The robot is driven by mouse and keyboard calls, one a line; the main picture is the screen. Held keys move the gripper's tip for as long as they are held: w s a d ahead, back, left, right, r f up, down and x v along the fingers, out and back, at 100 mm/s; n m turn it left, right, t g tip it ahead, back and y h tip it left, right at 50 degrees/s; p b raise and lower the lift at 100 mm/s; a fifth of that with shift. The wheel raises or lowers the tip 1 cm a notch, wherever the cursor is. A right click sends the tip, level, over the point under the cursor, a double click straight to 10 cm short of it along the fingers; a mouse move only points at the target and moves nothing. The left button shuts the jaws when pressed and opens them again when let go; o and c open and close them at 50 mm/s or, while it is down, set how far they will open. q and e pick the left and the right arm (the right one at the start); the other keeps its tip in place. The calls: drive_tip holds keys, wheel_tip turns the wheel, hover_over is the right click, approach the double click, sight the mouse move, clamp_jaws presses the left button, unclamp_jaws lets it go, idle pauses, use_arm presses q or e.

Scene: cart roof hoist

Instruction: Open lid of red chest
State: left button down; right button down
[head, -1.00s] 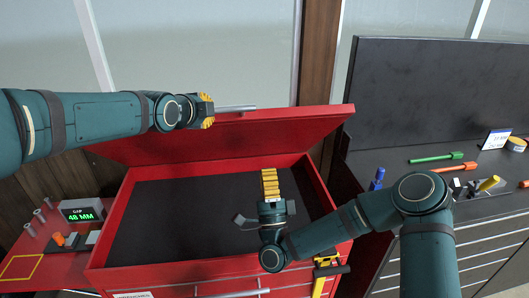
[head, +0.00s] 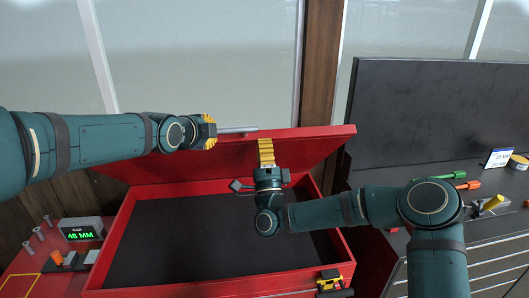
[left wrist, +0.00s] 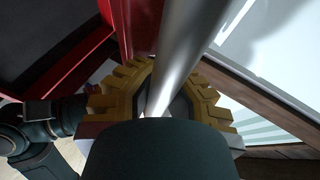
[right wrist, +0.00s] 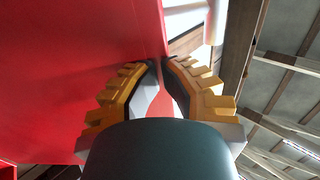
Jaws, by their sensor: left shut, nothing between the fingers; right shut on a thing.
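The red chest (head: 345,265) has its lid (head: 205,168) raised and tilted back, with the dark interior showing. A metal bar handle (head: 238,130) sits at the lid's upper edge. My left gripper (head: 211,131) is shut at the bar's left end. In the left wrist view the bar (left wrist: 190,40) runs across its fingers (left wrist: 160,88), with nothing seen clamped.
At the left, a red side surface carries a display (head: 81,230) reading 48 MM and small parts. At the right, a dark bench holds a green tool (head: 445,175), an orange tool and a tape roll (head: 516,161). A yellow-black tool (head: 330,280) hangs at the chest's front.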

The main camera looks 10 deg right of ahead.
sight(263, 131)
use_arm(q)
drive_tip(key=shift+r, duration=0.1)
use_arm(e)
drive_tip(key=shift+w+d+r+g, duration=0.15)
drive_tip(key=shift+w+d+r, duration=0.05)
drive_tip(key=shift+w+r, duration=0.3)
drive_tip(key=shift+w+d+r+g, duration=0.15)
drive_tip(key=shift+w+r, duration=0.2)
drive_tip(key=shift+r, duration=0.1)
drive_tip(key=shift+w+a+r, duration=0.1)
drive_tip(key=shift+r, duration=0.2)
use_arm(q)
drive_tip(key=shift+s+d, duration=0.2)
drive_tip(key=shift+s, duration=0.2)
use_arm(e)
drive_tip(key=shift+a+r, duration=0.1)
drive_tip(key=shift+a, duration=0.05)
use_arm(q)
drive_tip(key=shift+f, duration=0.25)
use_arm(e)
drive_tip(key=shift+r, duration=0.1)
use_arm(q)
drive_tip(key=c, duration=0.9)
unclamp_jaws()
drive_tip(key=shift+w, duration=0.15)
use_arm(e)
drive_tip(key=shift+a, duration=0.15)
use_arm(q)
drive_tip(key=shift+w+a+f, duration=0.1)
